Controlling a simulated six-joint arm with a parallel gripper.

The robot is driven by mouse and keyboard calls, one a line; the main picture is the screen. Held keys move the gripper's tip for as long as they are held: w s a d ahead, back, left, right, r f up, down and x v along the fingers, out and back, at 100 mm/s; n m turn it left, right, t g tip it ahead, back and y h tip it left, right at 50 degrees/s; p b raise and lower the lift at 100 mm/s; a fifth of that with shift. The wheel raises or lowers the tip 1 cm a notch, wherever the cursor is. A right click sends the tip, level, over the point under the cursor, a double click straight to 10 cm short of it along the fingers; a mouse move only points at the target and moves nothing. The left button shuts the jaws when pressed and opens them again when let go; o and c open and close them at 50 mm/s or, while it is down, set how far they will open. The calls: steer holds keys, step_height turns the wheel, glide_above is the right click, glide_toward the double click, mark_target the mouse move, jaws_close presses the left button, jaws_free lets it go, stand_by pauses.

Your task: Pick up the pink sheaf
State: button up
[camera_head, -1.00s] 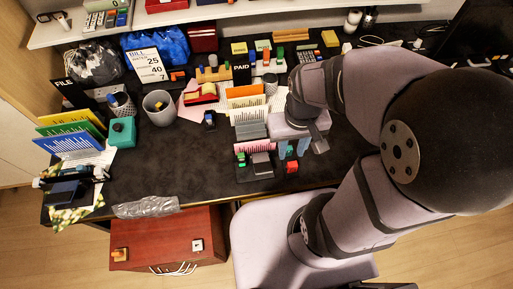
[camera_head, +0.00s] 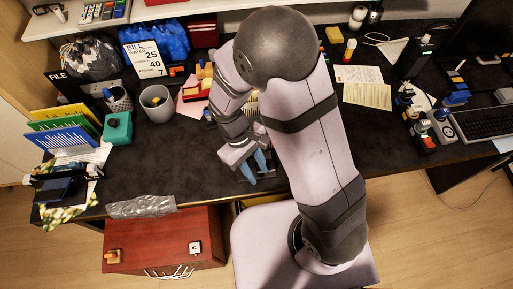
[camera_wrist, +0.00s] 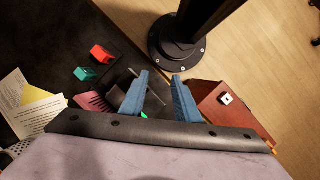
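The pink sheaf (camera_wrist: 94,102), with dark stripes, shows partly in the wrist view, left of my fingers and partly covered by my gripper body. In the head view my arm hides it. In the head view my gripper (camera_head: 257,166) points down over the desk's front edge area. The sheaf lies beside the fingers, not between them. Whether the fingers touch anything below is unclear.
A red block (camera_wrist: 101,53) and a teal block (camera_wrist: 84,74) stand near the sheaf. A dark object (camera_wrist: 128,92) lies beside the left finger. The red cabinet (camera_head: 165,238) stands below the desk front. Bare desk (camera_head: 175,165) lies left of my gripper.

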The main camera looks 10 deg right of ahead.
steer(key=w+n+t, duration=0.1)
steer(key=w+n, duration=0.1)
steer(key=w, duration=0.2)
steer(key=w+a+n+t+h, duration=0.1)
steer(key=w+n, duration=0.2)
steer(key=w, duration=0.2)
steer(key=w+a+r+n, duration=0.1)
steer(key=w+n, duration=0.2)
steer(key=w, duration=0.1)
steer(key=shift+w+t, duration=0.15)
steer(key=shift+t, duration=0.25)
steer(key=shift+d+r+n+h, duration=0.1)
steer(key=shift+d+n+h, duration=0.2)
steer(key=shift+n, duration=0.3)
steer(key=shift+d+n, duration=0.15)
steer(key=shift+n, duration=0.55)
steer(key=shift+p+x, duration=0.35)
steer(key=shift+x, duration=0.7)
steer(key=shift+s+d+f+p, duration=0.2)
steer(key=shift+d+f+p, duration=0.1)
steer(key=shift+p, duration=0.05)
steer(key=p+x, duration=0.1)
steer(key=x, duration=0.2)
steer(key=shift+d+r, duration=0.1)
steer(key=shift+d, duration=0.1)
steer(key=shift+w+d+f+p, duration=0.1)
steer(key=shift+d+f+p, duration=0.15)
steer(key=shift+f, duration=0.45)
steer(key=shift+f, duration=0.25)
